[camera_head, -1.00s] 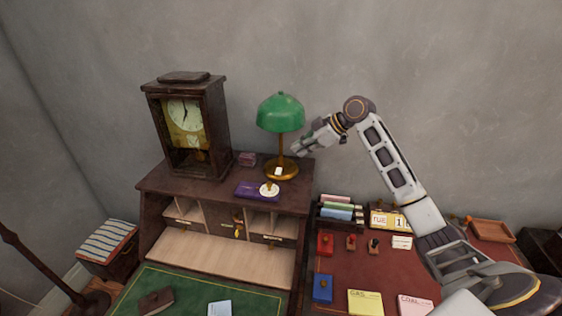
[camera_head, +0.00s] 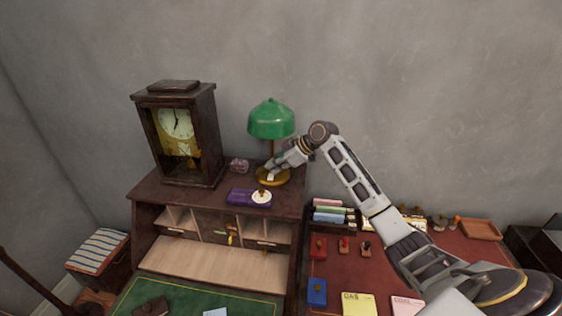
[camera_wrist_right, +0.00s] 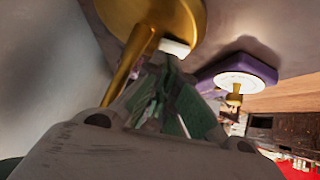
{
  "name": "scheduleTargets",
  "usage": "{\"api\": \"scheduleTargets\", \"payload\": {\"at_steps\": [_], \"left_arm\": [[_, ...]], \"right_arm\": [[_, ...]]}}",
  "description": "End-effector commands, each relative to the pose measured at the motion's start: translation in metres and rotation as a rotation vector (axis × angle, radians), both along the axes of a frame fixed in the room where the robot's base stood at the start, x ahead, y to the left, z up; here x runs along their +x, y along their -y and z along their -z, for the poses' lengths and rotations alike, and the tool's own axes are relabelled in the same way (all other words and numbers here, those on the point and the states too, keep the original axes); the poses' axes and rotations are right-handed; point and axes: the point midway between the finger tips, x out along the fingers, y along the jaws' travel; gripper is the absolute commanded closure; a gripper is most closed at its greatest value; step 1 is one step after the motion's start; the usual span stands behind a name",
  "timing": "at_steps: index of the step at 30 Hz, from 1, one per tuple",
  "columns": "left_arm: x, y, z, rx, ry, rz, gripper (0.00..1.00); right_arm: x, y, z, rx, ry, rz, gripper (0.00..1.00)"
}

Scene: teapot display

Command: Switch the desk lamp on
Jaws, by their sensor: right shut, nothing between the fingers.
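The desk lamp (camera_head: 271,120) has a green shade and a brass stem and round base (camera_head: 262,181), and stands on top of the dark wooden desk. A small white switch (camera_head: 270,177) sits on its base. In the right wrist view the brass base (camera_wrist_right: 190,22) and white switch (camera_wrist_right: 174,47) are just beyond my fingers. My right gripper (camera_head: 270,168) is shut and empty, low beside the stem, at or close to the switch; I cannot tell whether it touches. The shade looks unlit. My left gripper is not in view.
A purple box (camera_head: 238,195) with a white disc (camera_head: 261,197) lies in front of the lamp. A dark clock (camera_head: 178,130) stands to the left. A small reddish item (camera_head: 239,165) lies between them. The red-topped desk (camera_head: 385,268) at right holds stamps and note pads.

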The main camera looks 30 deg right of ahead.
Motion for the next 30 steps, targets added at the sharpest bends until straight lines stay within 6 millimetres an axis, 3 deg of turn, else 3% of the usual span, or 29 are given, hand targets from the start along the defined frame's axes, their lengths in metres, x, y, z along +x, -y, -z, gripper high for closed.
{"api": "scheduleTargets", "payload": {"at_steps": [19,30], "left_arm": [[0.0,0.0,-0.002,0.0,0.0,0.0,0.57],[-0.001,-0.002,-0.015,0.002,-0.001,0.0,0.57]], "right_arm": [[0.006,-0.005,0.008,0.001,-0.002,0.001,1.0],[0.005,-0.006,0.012,0.046,-0.062,-0.001,1.0]]}}
